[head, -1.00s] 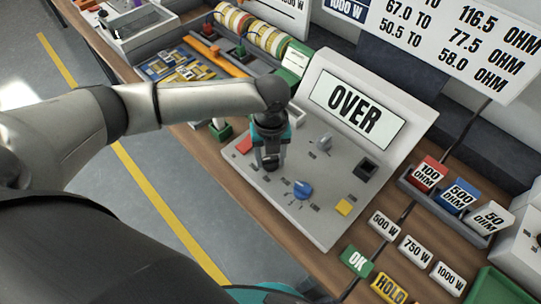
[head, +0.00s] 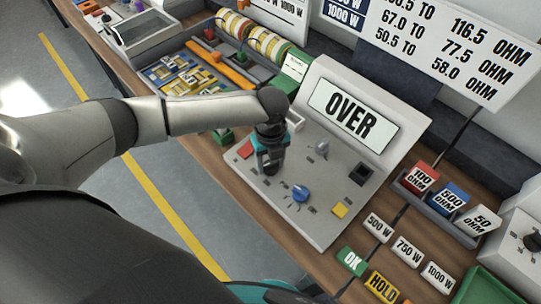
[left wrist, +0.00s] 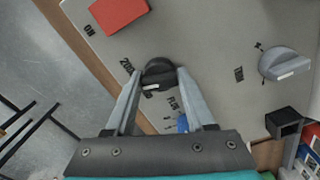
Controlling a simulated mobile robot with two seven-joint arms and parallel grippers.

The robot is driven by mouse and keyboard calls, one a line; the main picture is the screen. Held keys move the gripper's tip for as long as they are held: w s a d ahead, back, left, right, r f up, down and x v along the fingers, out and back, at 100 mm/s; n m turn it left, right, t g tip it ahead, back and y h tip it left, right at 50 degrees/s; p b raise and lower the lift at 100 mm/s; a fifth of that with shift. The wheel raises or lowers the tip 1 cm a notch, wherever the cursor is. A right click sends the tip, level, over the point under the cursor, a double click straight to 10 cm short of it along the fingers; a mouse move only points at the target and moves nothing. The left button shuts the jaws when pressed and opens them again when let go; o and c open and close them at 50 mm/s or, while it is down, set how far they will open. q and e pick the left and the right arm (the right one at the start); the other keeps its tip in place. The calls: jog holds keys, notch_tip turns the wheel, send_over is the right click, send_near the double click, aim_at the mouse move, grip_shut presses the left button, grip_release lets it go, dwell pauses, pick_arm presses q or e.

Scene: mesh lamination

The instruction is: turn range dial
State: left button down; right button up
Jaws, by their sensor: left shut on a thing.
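The meter panel (head: 327,224) is a sloped light-grey box whose screen (head: 354,114) reads OVER. My left gripper (head: 269,168) points down at the panel's left part, and its arm comes in from the left. In the left wrist view its two fingers (left wrist: 160,85) are shut on a black range dial (left wrist: 160,72) with a white pointer mark, one finger on each side. Printed range marks lie around this dial, partly hidden by the fingers. In the head view the gripper hides the dial. My right gripper is not in view.
Nearby on the panel are a red button (head: 246,150), a blue knob (head: 300,194), a grey knob (head: 321,149), a yellow button (head: 339,210) and a black socket (head: 360,174). Resistor blocks (head: 452,200) stand in a holder at right. Bins and wire spools (head: 235,25) are behind.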

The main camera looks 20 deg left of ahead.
aim_at(270, 163)
pick_arm(q)
jog(key=n+p, duration=0.4)
jog(key=shift+r+n, duration=0.2)
jog(key=shift+n, duration=0.1)
jog(key=n+p, duration=0.3)
jog(key=n, duration=0.1)
jog(key=shift+w+a+f, duration=0.1)
jog(key=shift+f, duration=0.05)
jog(key=shift+n, duration=0.3)
jog(key=shift+c, duration=1.5)
grip_release()
notch_tip(270, 163, up, 15)
jog(key=p, duration=0.1)
jog(key=shift+p, duration=0.35)
